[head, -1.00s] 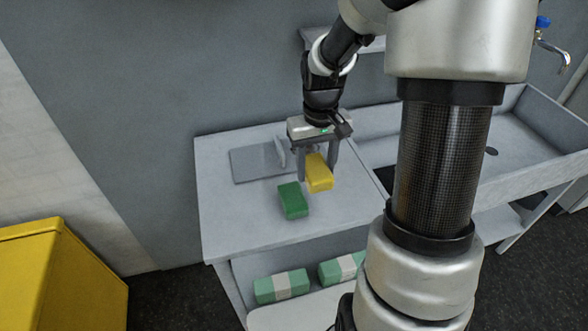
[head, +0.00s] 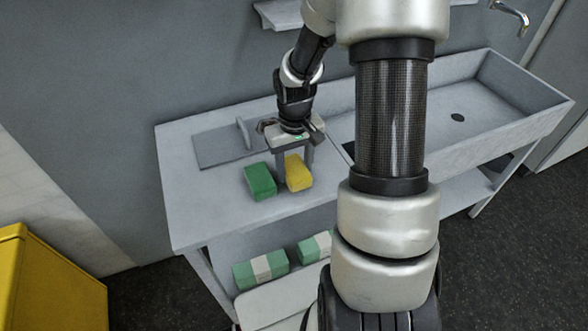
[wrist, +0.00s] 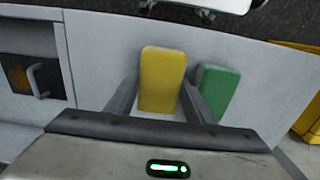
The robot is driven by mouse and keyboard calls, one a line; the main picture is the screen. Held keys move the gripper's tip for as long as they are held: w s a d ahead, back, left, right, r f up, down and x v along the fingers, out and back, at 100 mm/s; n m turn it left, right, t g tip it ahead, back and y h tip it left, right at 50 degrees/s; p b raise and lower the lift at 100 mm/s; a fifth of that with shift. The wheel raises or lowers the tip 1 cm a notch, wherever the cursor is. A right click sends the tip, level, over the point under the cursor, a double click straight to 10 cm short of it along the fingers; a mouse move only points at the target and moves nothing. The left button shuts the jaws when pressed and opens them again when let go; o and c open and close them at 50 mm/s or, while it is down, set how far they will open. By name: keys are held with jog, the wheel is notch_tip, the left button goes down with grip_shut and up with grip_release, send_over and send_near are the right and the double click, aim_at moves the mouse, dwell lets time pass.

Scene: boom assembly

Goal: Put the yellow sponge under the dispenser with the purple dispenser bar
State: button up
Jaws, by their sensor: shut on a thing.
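The yellow sponge (head: 298,174) is between the fingers of my gripper (head: 294,158), at or just above the counter top in the head view. In the wrist view the yellow sponge (wrist: 161,80) stands between both fingers, and my gripper (wrist: 160,92) is shut on it. A green sponge (head: 260,182) lies on the counter just left of the yellow one. It also shows in the wrist view (wrist: 217,92), beside one finger. I see no dispenser or purple bar in these frames.
The grey counter (head: 200,215) has a flat plate with an upright piece (head: 222,145) at its back. A sink basin (head: 470,105) adjoins on the right. Wrapped green packs (head: 261,269) lie on a lower shelf. A yellow bin (head: 50,280) stands at lower left.

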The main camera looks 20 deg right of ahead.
jog(key=shift+f, duration=0.35)
jog(key=shift+f, duration=0.1)
jog(key=shift+f, duration=0.15)
jog(key=o, duration=1)
jog(key=shift+r, duration=0.2)
